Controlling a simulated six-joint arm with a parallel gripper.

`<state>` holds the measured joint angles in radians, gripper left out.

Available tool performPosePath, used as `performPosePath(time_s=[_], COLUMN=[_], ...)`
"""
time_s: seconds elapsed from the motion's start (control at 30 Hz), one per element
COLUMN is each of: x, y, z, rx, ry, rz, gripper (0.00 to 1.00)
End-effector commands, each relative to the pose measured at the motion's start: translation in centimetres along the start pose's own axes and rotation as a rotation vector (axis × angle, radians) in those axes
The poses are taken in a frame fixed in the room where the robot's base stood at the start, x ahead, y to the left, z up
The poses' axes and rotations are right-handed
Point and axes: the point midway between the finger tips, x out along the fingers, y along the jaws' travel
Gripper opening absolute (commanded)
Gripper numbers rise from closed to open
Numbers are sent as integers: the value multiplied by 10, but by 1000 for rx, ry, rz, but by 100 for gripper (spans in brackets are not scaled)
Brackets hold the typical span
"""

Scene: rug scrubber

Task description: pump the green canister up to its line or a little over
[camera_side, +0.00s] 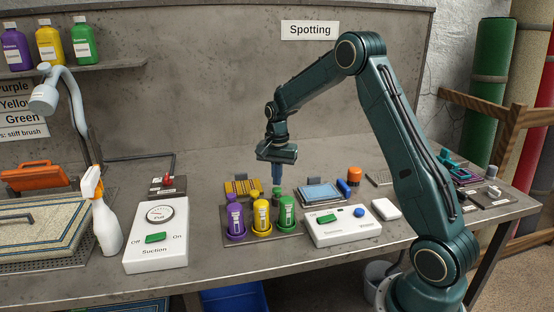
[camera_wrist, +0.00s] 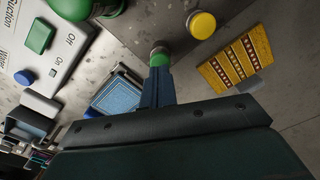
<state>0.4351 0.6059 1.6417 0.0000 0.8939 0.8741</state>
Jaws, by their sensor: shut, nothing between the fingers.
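The green canister (camera_side: 287,214) stands upright at the right end of a row, beside the yellow canister (camera_side: 261,217) and the purple canister (camera_side: 237,222). Its line and fill level are too small to read. My gripper (camera_side: 277,186) points straight down with its blue fingers shut and empty, just behind and left of the green canister's top. A green round knob (camera_side: 277,192) is right under the fingertips. In the wrist view the shut fingers (camera_wrist: 158,75) end at this green knob (camera_wrist: 159,57); I cannot tell whether they touch. A yellow knob (camera_wrist: 202,25) is beside it.
The canisters stand on a dark plate (camera_side: 277,238). A white box with a green switch and blue button (camera_side: 340,224) is to the right. A yellow patterned sample (camera_side: 242,187) and a blue pad (camera_side: 320,194) lie behind. A spray bottle (camera_side: 105,225) stands at the left.

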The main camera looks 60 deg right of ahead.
Motion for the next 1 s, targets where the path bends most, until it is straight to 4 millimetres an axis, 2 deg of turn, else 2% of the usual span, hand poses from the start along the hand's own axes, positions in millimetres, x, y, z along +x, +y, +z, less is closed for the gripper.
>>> performPosePath(time_s=[0.43,1.0], x=[1,13], y=[0,0], z=[0,0], rx=[0,0], ry=[0,-1], rz=[0,1], gripper=[0,0])
